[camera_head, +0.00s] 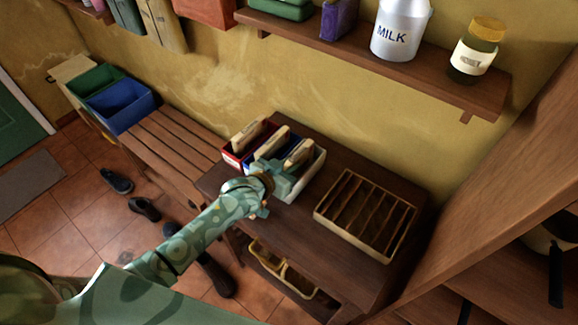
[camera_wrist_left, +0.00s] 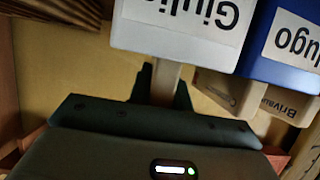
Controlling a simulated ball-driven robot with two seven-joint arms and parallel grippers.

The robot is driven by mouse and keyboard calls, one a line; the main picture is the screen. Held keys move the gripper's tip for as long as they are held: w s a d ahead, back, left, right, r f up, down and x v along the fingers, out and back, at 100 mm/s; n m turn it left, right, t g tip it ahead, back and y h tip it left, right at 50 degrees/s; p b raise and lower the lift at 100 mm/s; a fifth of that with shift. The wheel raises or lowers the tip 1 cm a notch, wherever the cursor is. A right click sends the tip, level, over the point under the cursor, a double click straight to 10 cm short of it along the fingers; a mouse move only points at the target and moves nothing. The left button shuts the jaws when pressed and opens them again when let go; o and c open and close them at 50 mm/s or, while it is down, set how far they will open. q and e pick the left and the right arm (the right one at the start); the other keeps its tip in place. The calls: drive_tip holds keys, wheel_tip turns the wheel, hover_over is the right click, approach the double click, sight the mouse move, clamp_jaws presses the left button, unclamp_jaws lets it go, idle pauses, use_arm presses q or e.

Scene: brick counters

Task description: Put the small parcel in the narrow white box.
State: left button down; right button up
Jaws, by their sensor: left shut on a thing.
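The narrow white box (camera_head: 312,178) stands on the dark wooden table, at the right end of a row of narrow boxes. In the left wrist view the white box (camera_wrist_left: 178,30) shows upside down, with a name label. My left gripper (camera_head: 290,172) is at the white box, shut on a small parcel (camera_head: 301,152). In the left wrist view the pale parcel (camera_wrist_left: 165,82) shows between the dark fingers. The white box's wall hides its lower end; how deep it sits I cannot tell. My right gripper is in neither view.
A blue box (camera_head: 250,160) and a red box (camera_head: 232,158), each with a tan parcel, stand just left of the white one. A slatted tray (camera_head: 386,252) lies to the right. A shelf (camera_head: 400,72) with a milk can (camera_head: 400,30) runs above.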

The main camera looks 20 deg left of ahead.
use_arm(q)
drive_tip(key=c, duration=1.3)
unclamp_jaws()
drive_tip(key=shift+f, duration=0.1)
drive_tip(key=shift+s+a+r+p, duration=0.1)
drive_tip(key=shift+s+r+p, duration=0.2)
drive_tip(key=shift+r, duration=0.05)
drive_tip(key=p+v, duration=0.3)
drive_tip(key=v, duration=0.8)
drive_tip(key=shift+s, duration=0.1)
